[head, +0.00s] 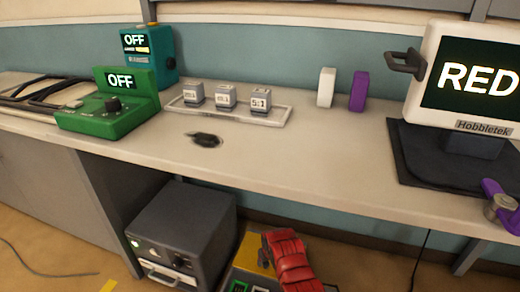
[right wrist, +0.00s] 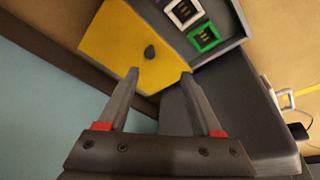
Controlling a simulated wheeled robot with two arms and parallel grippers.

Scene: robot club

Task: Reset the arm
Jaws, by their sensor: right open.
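In the head view, a low control box (head: 245,277) stands under the counter at the bottom middle, partly hidden by my red right wrist. It has a yellow panel (right wrist: 120,40) with a small dark knob or button (right wrist: 150,52). Beside that panel are a white-framed button (right wrist: 184,12) and a green-framed button (right wrist: 204,38). My right gripper (head: 266,258) is over this box. In the right wrist view its jaws (right wrist: 160,74) are open and empty, pointing at the yellow panel with the dark knob beyond the fingertips. I cannot tell how far away it is. No arm other than mine is clearly visible.
A dark grey cabinet (head: 183,228) stands left of the box. The counter (head: 300,160) overhangs both. On it are a green OFF device (head: 110,105), a teal OFF device (head: 148,58), a tray (head: 232,118) of cubes and a RED monitor (head: 440,110). A purple part (head: 492,188) is at right.

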